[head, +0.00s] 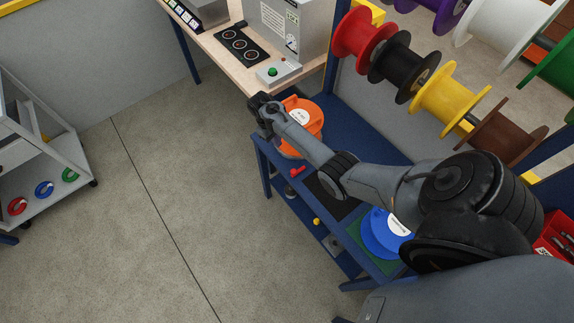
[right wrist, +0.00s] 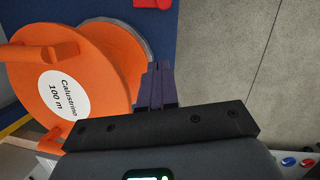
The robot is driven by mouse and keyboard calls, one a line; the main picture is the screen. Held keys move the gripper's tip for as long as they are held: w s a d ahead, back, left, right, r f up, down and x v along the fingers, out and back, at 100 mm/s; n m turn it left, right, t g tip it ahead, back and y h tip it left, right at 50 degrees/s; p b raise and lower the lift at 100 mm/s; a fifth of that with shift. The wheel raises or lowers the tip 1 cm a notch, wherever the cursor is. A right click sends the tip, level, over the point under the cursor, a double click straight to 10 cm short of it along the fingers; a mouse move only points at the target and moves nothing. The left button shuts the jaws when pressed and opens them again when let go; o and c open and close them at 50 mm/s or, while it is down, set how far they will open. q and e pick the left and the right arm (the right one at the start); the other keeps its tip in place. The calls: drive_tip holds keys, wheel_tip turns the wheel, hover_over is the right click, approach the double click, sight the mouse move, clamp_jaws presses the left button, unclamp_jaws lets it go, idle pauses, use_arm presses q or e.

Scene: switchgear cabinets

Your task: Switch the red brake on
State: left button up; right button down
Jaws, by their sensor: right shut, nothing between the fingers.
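A small red lever-like part, which looks like the red brake (head: 297,171), sits on the blue bench beside the orange cable reel (head: 305,116). A red part also shows at the top edge of the right wrist view (right wrist: 152,3), mostly cut off. My right gripper (head: 262,104) is at the left side of the orange reel, above the bench's far end. In the right wrist view its dark fingers (right wrist: 158,80) are together and empty, just right of the reel's rim. I cannot tell whether they touch the reel. My left gripper is not in view.
A blue reel (head: 384,234) stands nearer on the bench (head: 262,147). Large wire spools (head: 450,97) hang on a rack to the right. A wooden table (head: 215,45) holds a box with a green button (head: 272,72).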

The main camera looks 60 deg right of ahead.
drive_tip(key=shift+w+d+f+y+b, duration=0.15)
drive_tip(key=shift+w+f+y+b, duration=0.1)
drive_tip(key=shift+w+y, duration=0.1)
drive_tip(key=shift+w+d+f+y+b, duration=0.1)
drive_tip(key=shift+w+d+y+b, duration=0.1)
drive_tip(key=shift+w+y, duration=0.15)
drive_tip(key=shift+a, duration=0.1)
drive_tip(key=shift+f, duration=0.1)
drive_tip(key=b, duration=0.7)
approach(298, 170)
drive_tip(key=w+f, duration=0.1)
drive_tip(key=w+a+f, duration=0.1)
drive_tip(key=w, duration=0.1)
drive_tip(key=w+f, duration=0.1)
drive_tip(key=w, duration=0.1)
drive_tip(key=shift+w+a+f, duration=0.2)
drive_tip(key=shift+a+f, duration=0.05)
drive_tip(key=shift+f, duration=0.15)
drive_tip(key=s+p, duration=0.2)
drive_tip(key=s, duration=0.1)
drive_tip(key=shift+a+r, duration=0.1)
drive_tip(key=shift+a, duration=0.25)
drive_tip(key=shift+s+a+p, duration=0.1)
drive_tip(key=shift+s+p, duration=0.25)
drive_tip(key=shift+p, duration=0.05)
drive_tip(key=shift+s+f, duration=0.1)
drive_tip(key=shift+f, duration=0.1)
